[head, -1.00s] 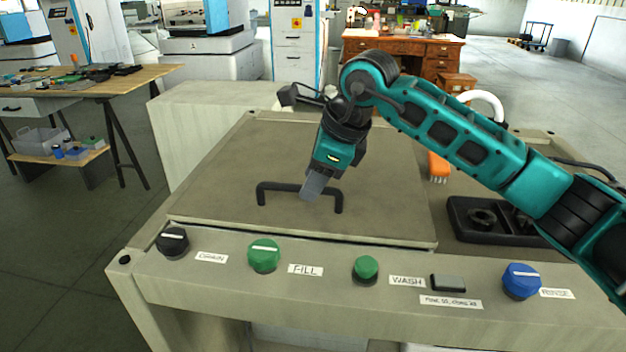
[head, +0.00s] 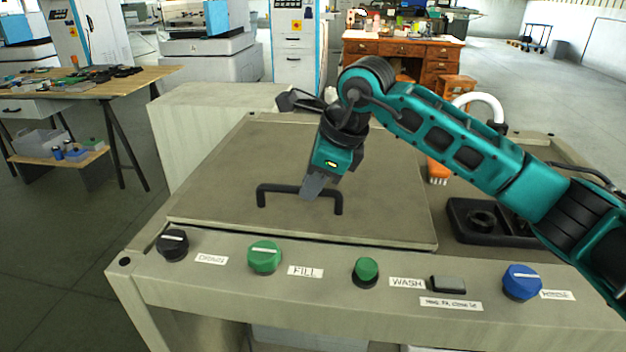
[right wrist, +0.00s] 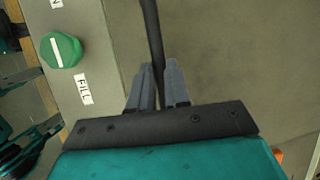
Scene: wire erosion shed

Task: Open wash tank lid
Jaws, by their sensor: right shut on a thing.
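The wash tank lid (head: 235,175) is a flat grey-beige panel lying closed on the tank top. A black bar handle (head: 278,187) stands near its front edge. My right gripper (head: 312,192) is on the handle's crossbar, right of its middle. In the right wrist view the two grey fingers (right wrist: 160,88) are shut on the handle bar (right wrist: 153,45), which runs between them. My left gripper is not in view.
The front panel carries a black drain knob (head: 172,244), a green fill knob (head: 264,256), a green wash button (head: 365,271) and a blue rinse knob (head: 521,281). A black tray (head: 480,222) and an orange brush (head: 437,168) lie right of the lid.

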